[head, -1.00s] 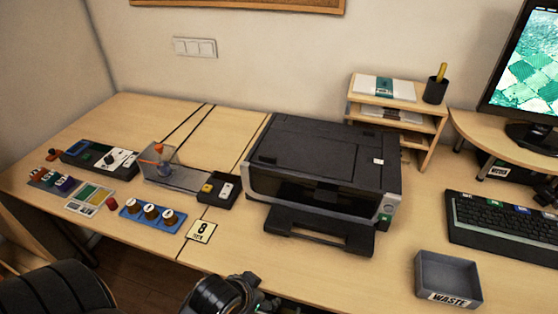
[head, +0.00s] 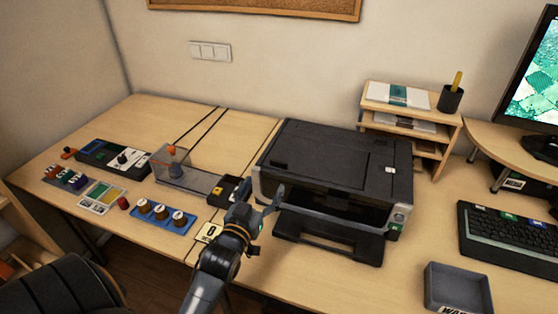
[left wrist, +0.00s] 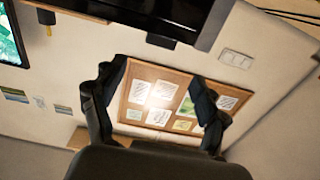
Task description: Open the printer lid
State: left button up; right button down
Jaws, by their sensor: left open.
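The black printer (head: 330,190) stands on the desk in the middle of the head view. Its lid (head: 345,155) is down, with a small white label near its right edge. The printer's front tray sticks out below. My left gripper (head: 265,202) is open and empty at the printer's front left corner; I cannot tell if it touches. In the left wrist view the two dark fingers (left wrist: 158,100) are spread, with a cork board beyond them and a dark edge, likely the printer's, at the top. My right gripper is out of view.
A grey waste bin (head: 457,290) and a keyboard (head: 508,240) are to the right. A wooden paper shelf (head: 440,130) stands behind right. Left of the printer are a clear box (head: 185,172), a blue knob strip (head: 163,215) and small panels.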

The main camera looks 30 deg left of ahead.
aim_at(278, 162)
pick_arm(q)
jog(key=p+x, duration=0.1)
jog(key=x, duration=1.1)
